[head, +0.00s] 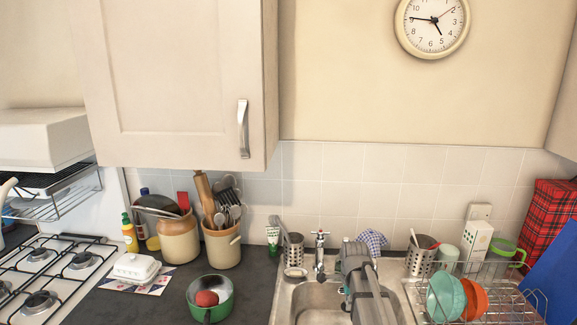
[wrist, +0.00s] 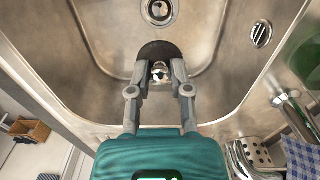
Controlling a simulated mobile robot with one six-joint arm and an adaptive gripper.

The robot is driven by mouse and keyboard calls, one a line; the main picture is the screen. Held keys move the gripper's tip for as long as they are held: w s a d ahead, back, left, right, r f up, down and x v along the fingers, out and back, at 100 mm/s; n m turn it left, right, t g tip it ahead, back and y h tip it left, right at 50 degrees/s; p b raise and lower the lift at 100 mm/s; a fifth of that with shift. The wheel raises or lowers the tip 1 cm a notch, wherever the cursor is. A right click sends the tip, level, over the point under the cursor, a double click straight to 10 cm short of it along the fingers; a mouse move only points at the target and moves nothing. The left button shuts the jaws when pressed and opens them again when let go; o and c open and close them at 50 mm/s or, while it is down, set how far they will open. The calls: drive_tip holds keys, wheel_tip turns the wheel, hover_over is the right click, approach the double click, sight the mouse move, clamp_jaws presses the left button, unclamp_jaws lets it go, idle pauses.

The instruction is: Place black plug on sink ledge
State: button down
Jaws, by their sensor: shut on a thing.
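The black plug (wrist: 158,50) shows in the wrist view as a dark disc with a shiny metal knob. My gripper (wrist: 160,70) is shut on it, with a finger on either side of the knob. The plug is over the sink basin (wrist: 105,35), close to the drain hole (wrist: 158,10); its exact height above the basin floor cannot be told. In the head view my arm reaches over the sink and hides the plug and the fingertips. The sink ledge (head: 284,290) shows as a metal rim around the basin.
The tap (head: 319,255) stands at the back of the sink. A checked cloth (head: 372,241) lies behind my arm. A dish rack (head: 500,308) with bowls is at the right. A green pan (head: 221,297) stands on the dark counter at the left. The front left sink rim is bare.

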drive_tip(key=shift+r+p, duration=0.9)
drive_tip(key=shift+r, duration=0.3)
wheel_tip(320, 180, down, 7)
drive_tip(key=b, duration=0.7)
drive_tip(key=shift+r, duration=0.1)
drive_tip(key=shift+f, duration=0.2)
idle(1.6)
drive_tip(key=shift+r, duration=0.15)
idle(0.3)
wheel_tip(320, 180, up, 7)
drive_tip(key=p, duration=0.7)
wheel_tip(320, 180, down, 7)
drive_tip(key=b, duration=0.7)
idle(0.5)
wheel_tip(320, 180, up, 17)
drive_tip(key=p, duration=1.7)
